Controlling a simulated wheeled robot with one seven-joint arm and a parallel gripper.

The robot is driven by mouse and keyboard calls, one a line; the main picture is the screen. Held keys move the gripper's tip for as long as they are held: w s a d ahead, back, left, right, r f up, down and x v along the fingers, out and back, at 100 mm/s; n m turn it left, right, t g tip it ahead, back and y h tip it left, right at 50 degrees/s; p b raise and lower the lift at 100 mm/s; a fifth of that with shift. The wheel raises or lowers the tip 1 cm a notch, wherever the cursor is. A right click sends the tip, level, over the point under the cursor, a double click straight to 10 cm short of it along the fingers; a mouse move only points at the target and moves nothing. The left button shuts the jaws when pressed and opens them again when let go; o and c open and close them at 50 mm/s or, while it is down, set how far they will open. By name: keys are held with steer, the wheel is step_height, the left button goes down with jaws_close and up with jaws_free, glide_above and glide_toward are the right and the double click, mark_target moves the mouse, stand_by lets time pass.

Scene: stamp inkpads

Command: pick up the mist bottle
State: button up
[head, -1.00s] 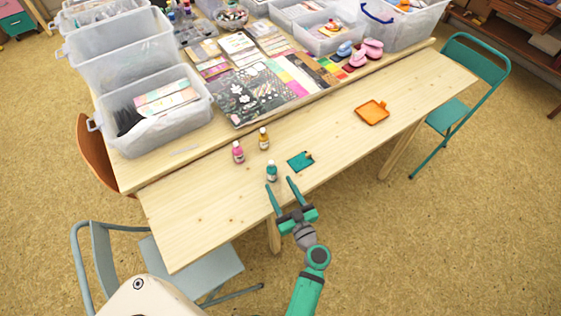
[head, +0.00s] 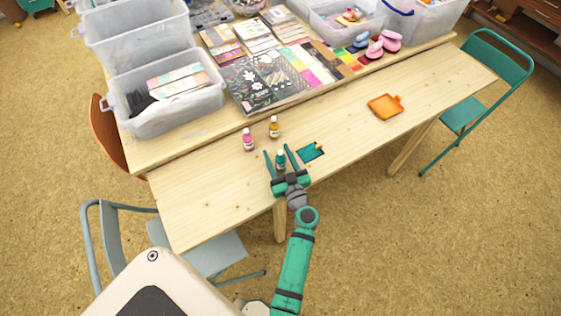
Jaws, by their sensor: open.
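No label is readable, so I cannot tell by name which is the mist bottle. My gripper (head: 277,151) is open at the table's front edge. Its two teal fingers reach either side of the teal bottle, with small gaps visible. The lower part of that bottle is partly hidden by my gripper.
A teal inkpad (head: 311,151) lies close to the right of my gripper. An orange tray (head: 386,106) lies farther right. Behind are a clear bin (head: 165,118) and patterned papers (head: 265,85). The table between inkpad and orange tray is clear.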

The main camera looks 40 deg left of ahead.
steer(key=shift+w+a, duration=0.35)
steer(key=shift+a, duration=0.15)
steer(key=shift+c, duration=0.6)
steer(key=c, duration=1.2)
steer(key=shift+o, duration=0.2)
steer(key=shift+r, duration=0.1)
steer(key=shift+r, duration=0.5)
step_height(320, 180, up, 2)
steer(key=shift+r, duration=0.1)
steer(key=s+d+r, duration=0.7)
steer(key=s+r, duration=0.2)
steer(key=s, duration=0.2)
steer(key=shift+s+d+r, duration=0.35)
steer(key=shift+s, duration=0.05)
